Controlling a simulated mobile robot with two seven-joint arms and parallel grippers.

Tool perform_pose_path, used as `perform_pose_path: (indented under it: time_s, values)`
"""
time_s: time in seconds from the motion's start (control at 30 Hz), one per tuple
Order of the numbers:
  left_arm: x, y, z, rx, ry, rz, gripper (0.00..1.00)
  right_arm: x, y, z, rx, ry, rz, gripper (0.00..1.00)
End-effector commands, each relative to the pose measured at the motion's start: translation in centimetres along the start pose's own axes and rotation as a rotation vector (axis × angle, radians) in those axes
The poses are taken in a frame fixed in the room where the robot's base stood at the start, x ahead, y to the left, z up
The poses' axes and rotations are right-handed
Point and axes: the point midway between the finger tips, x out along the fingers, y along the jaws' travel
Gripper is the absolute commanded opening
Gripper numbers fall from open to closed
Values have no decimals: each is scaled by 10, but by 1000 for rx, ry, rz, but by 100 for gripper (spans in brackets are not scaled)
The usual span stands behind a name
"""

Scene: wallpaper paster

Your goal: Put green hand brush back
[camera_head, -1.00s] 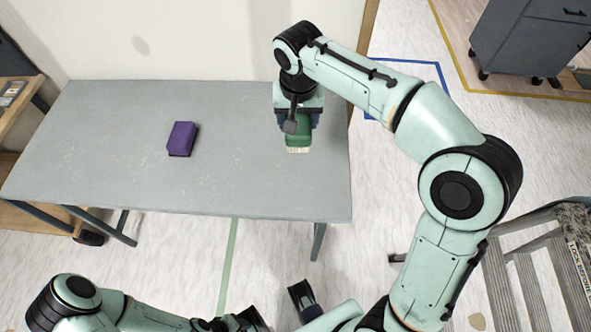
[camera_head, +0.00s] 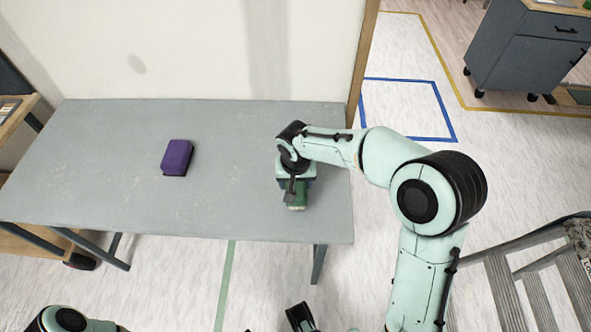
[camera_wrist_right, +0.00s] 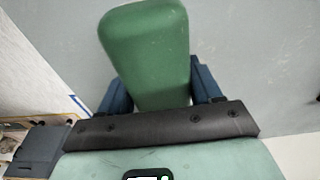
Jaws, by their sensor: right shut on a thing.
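The green hand brush (camera_head: 296,195) is at the right end of the grey table (camera_head: 230,215), below my right wrist. My right gripper (camera_head: 290,182) is shut on it. In the right wrist view the green brush body (camera_wrist_right: 147,55) lies between the two dark blue fingers of the right gripper (camera_wrist_right: 158,88). Whether the brush touches the table top is hard to tell. My left gripper (camera_head: 300,316) shows only in part at the bottom edge of the head view, and its jaw state is unclear.
A purple block (camera_head: 177,157) lies on the table to the left of the brush. The table between them is clear. A wall stands behind the table. A step ladder (camera_head: 525,285) stands at the lower right and a grey cabinet (camera_head: 525,50) at the upper right.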

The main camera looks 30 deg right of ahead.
Motion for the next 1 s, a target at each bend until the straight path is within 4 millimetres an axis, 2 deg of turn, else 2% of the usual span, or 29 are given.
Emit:
perform_pose_path:
  time_s: [0.1, 0.67, 0.7, 0.73, 0.77, 1.0]
  values:
    - [1, 0, 0, 0, 1, 1, 43, 8, 0, 2, 0, -1, 0, 32]
    - [5, -1, -3, 1, 7, 2, 43, 17, 0, 3, 0, 0, -1, 32]
    - [4, 0, -3, 1, 7, 2, 43, 16, 0, 3, 0, 0, 0, 77]
    - [4, 0, -3, 1, 7, 2, 43, 16, 0, 3, 0, 0, 0, 87]
    - [4, 0, -3, 1, 7, 2, 43, 15, 0, 3, 0, 0, -1, 89]
    - [4, 0, -2, 1, 7, 2, 43, 15, 0, 3, 0, 0, -1, 89]
